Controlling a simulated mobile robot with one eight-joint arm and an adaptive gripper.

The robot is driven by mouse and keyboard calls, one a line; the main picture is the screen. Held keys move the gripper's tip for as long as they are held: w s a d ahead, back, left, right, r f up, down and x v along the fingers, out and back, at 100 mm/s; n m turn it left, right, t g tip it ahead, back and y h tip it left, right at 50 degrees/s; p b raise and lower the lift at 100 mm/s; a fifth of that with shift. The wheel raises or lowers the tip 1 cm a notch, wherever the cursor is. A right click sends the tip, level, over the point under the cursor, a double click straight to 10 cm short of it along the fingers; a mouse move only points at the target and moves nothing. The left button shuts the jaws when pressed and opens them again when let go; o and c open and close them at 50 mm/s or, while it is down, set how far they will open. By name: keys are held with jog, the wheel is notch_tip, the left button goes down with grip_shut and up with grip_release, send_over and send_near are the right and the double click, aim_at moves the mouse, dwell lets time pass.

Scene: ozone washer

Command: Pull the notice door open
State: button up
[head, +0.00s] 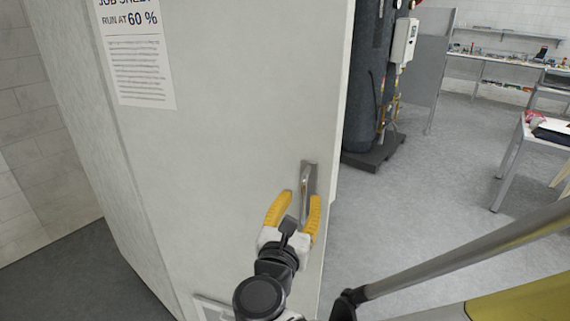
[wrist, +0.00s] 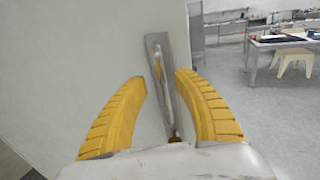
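The notice door (head: 240,110) is a large pale grey panel with a paper job sheet (head: 137,50) reading "RUN AT 60 %" at its upper left. I cannot tell whether the door stands shut or slightly ajar. A metal handle (head: 308,178) is mounted upright near its right edge; it also shows in the wrist view (wrist: 158,62). My gripper (head: 300,198) is at the handle's lower part, its yellow fingers one on each side. In the wrist view the fingers (wrist: 161,78) are spread, with a gap left of the handle and the right finger close beside it.
A grey wall panel (head: 70,110) adjoins the door on the left. Right of the door are open floor (head: 440,160), a dark tank (head: 362,90) on a base, a grey partition (head: 425,70) and a white table (head: 545,132). A metal bar (head: 460,250) crosses the lower right.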

jog(key=v, duration=1.1)
jog(key=shift+s, duration=0.4)
